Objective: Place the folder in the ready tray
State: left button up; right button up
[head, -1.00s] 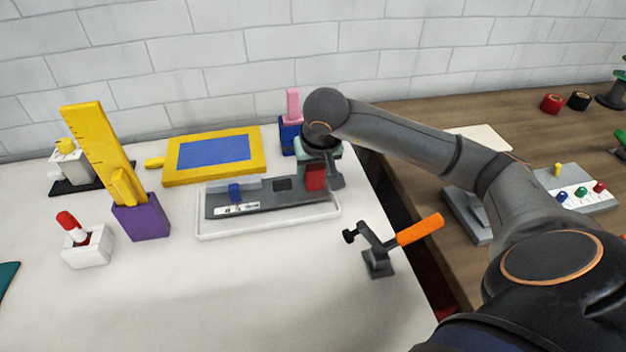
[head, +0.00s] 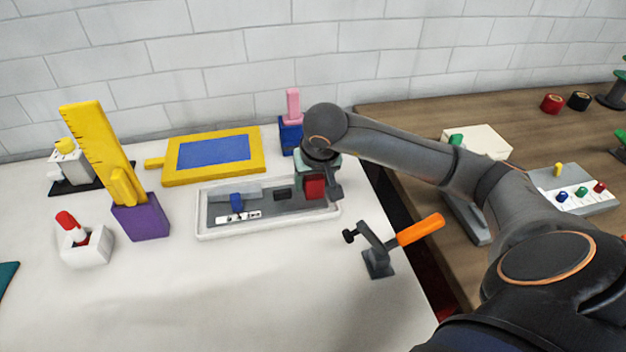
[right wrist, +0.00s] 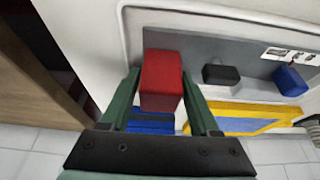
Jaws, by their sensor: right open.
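The folder appears to be the long grey plate (head: 270,207) with a red block (head: 314,187), a black block, a blue block and a white label. It lies inside the white-rimmed tray (head: 230,234), which I take as the ready tray. My right gripper (head: 318,170) is over the tray's right end. In the right wrist view, its green fingers (right wrist: 162,90) stand open on either side of the red block (right wrist: 161,75). I cannot tell if they touch it. The arm hides part of the tray's right end. My left gripper is not in view.
A yellow-framed blue panel (head: 213,154) and a blue holder with a pink piece (head: 292,108) stand behind the tray. A clamp with an orange handle (head: 418,229) stands front right. A purple holder (head: 141,216) stands left. The table's front middle is clear.

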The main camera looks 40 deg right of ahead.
jog(key=p+v, duration=0.1)
jog(key=v, duration=1.1)
jog(key=shift+r, duration=0.2)
jog(key=shift+a+f, duration=0.1)
